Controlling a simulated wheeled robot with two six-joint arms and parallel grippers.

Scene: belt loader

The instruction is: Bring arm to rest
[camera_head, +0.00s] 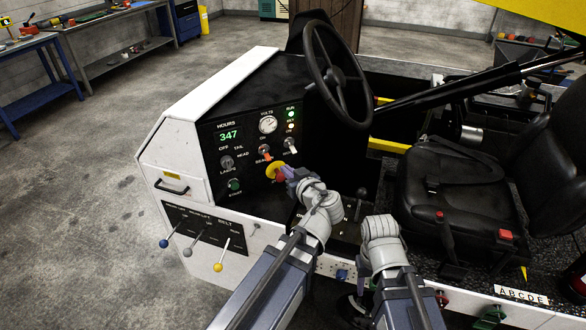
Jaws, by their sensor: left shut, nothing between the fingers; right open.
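My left gripper (285,173) is at the front of the dark control panel (223,153), right at the red stop button (279,175) with its yellow surround (271,167). It is shut with nothing held. The picture is too small to tell whether its tips touch the button. My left arm (287,262) reaches up to it from the bottom edge. My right arm (402,285) also comes up from the bottom, with its bent wrist (380,228) in front of the loader's floor. The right fingers cannot be made out.
The steering wheel (338,73) stands above the panel, and the black seat (460,190) is to the right. Three levers with blue, grey and yellow knobs (218,267) stick out at lower left. Open concrete floor (80,190) lies left of the loader.

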